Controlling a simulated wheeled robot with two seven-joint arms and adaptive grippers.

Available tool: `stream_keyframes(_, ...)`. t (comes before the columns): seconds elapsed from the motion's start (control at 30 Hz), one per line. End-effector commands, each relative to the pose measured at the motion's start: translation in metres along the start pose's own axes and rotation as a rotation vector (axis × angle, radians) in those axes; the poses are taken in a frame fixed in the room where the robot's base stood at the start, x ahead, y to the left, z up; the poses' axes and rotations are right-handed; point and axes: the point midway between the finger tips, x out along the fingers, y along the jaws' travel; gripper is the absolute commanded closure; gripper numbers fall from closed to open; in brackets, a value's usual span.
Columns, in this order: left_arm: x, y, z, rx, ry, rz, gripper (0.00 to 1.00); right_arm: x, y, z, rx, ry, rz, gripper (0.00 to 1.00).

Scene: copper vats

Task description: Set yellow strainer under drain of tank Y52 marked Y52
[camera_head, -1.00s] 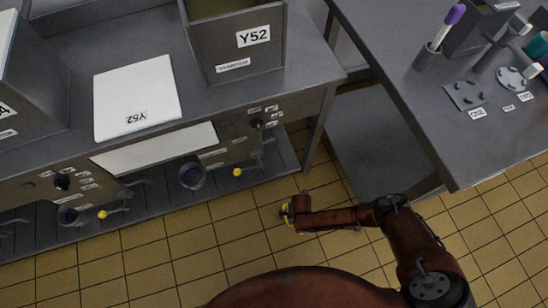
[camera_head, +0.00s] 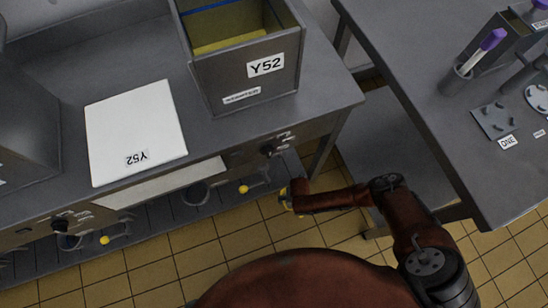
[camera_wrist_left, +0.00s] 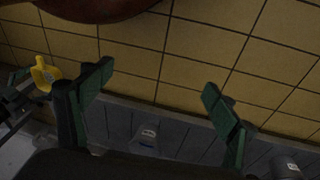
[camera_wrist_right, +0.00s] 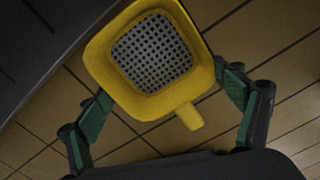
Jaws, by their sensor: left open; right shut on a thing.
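The yellow strainer (camera_wrist_right: 190,85), a square cup with a perforated grey bottom and a short handle, is in my right gripper (camera_wrist_right: 165,110), whose fingers are on its two sides. In the head view, this gripper (camera_head: 288,197) is low beside the bench, right of a yellow-tipped valve (camera_head: 243,188), and hides most of the strainer. Tank Y52 (camera_head: 225,95) is a grey open box with yellowish contents on the bench above. My left gripper (camera_wrist_left: 160,95) is open and empty over the low shelf; it is outside the head view. A yellow piece (camera_wrist_left: 43,74), apparently the strainer, shows at left there.
A white board marked Y52 (camera_head: 135,125) lies on the bench. A round grey outlet (camera_head: 196,193) and another yellow-tipped valve (camera_head: 104,240) are below its front. A second table (camera_head: 440,110) with a purple-capped item stands at right. Tiled floor (camera_head: 240,240) is open between.

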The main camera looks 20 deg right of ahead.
Motion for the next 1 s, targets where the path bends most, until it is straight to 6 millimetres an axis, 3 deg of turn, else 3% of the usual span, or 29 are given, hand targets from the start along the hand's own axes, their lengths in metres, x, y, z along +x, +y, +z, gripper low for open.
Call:
stream_keyframes(0.17,0.02,0.006,-0.006,0.0,0.045,0.021,0.19,0.004,0.011,0.018,-0.008,0.0,-0.001,0.39)
stream_keyframes(0.47,0.08,0.028,-0.038,-0.025,0.268,0.098,0.19,0.007,0.046,0.085,-0.019,0.003,0.0,0.39)
stream_keyframes(0.6,0.099,0.021,-0.038,-0.012,0.337,0.082,0.19,0.006,0.055,0.11,-0.018,0.003,-0.002,0.39)
stream_keyframes(1.0,0.121,0.009,-0.034,0.015,0.434,0.061,0.19,0.004,0.068,0.144,-0.015,0.001,-0.001,0.39)
